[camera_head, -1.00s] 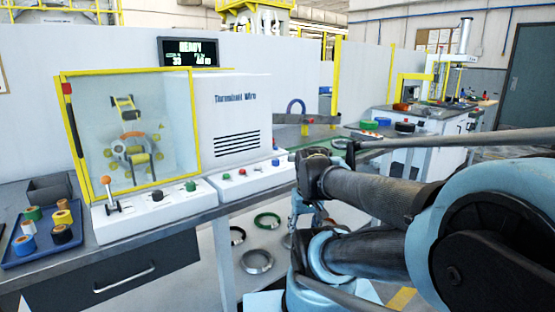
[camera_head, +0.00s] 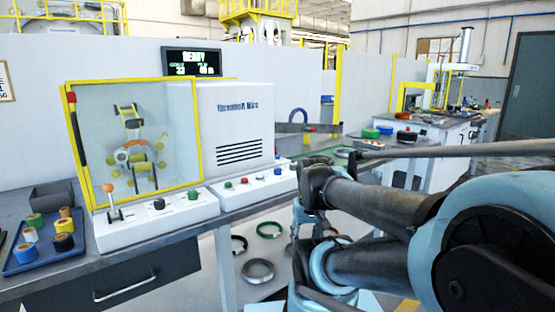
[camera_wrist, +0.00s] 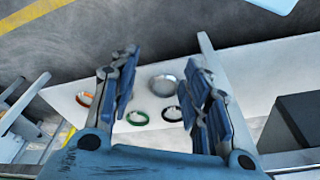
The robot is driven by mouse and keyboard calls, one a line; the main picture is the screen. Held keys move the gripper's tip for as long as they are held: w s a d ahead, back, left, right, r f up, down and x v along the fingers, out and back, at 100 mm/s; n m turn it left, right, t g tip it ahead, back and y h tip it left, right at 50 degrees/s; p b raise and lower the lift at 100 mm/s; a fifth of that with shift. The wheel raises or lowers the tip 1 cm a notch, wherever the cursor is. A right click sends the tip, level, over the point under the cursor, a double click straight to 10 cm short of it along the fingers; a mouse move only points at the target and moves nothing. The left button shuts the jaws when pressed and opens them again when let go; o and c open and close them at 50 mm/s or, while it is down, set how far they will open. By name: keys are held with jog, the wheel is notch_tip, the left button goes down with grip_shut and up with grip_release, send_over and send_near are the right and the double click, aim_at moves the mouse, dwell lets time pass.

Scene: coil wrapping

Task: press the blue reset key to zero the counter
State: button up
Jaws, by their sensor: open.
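The counter display (camera_head: 192,62) above the machine is lit and reads READY over small digits I cannot read surely. My gripper (camera_wrist: 160,65) is open and empty in the wrist view, pointing down above the lower shelf. In the head view it hangs right of the panel, apart from it and partly hidden by my arm.
A yellow-framed guard (camera_head: 200,140) covers the winding head. An orange-knobbed lever (camera_head: 109,188) stands before it. A blue tray (camera_head: 30,264) of tape rolls is at the left. Several rings, one grey (camera_wrist: 163,85), lie on the shelf (camera_wrist: 240,70) below.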

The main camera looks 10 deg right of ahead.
grip_shut()
dwell(1.1)
